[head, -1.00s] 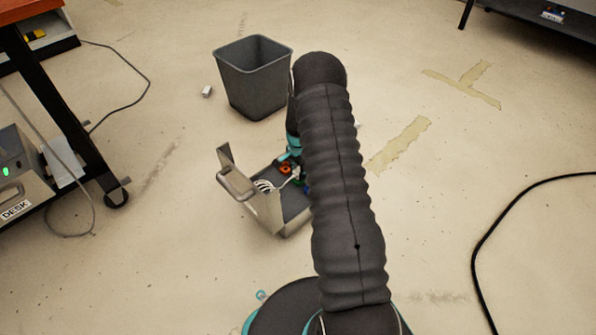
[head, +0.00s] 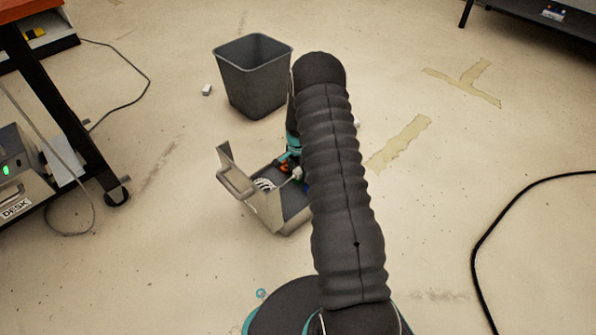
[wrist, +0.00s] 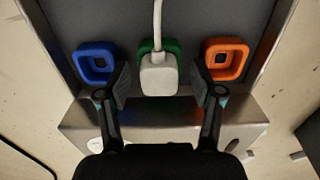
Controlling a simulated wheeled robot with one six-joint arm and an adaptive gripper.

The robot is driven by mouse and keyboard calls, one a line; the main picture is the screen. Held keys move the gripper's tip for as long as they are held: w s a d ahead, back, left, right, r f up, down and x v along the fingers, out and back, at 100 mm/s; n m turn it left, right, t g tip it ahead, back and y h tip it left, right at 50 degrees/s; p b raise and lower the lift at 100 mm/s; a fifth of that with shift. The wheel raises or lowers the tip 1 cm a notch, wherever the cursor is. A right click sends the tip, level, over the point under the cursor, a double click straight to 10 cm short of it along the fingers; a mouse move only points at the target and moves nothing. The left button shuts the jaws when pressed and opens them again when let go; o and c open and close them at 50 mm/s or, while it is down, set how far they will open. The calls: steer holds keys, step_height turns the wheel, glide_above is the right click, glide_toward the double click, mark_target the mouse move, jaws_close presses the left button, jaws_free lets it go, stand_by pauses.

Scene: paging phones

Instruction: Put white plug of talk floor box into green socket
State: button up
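The white plug (wrist: 158,76) hangs between my fingers in the wrist view, its cable running up the picture. It covers the lower middle of the green socket (wrist: 146,46); I cannot tell if it is seated or just in front. My gripper (wrist: 160,88) is open, with a gap between each finger and the plug. The floor box (head: 288,216) stands open on the floor in the head view, lid raised at its left. There the plug (head: 297,173) shows small beside my arm, which hides part of the box.
A blue socket (wrist: 84,67) lies left of the green one and an orange socket (wrist: 238,64) right, close to my fingers. A grey bin (head: 255,85) stands behind the box. A desk unit (head: 20,185) is at left, a black cable (head: 500,220) at right.

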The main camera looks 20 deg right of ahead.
step_height(320, 180, up, 12)
stand_by(0.7)
stand_by(1.4)
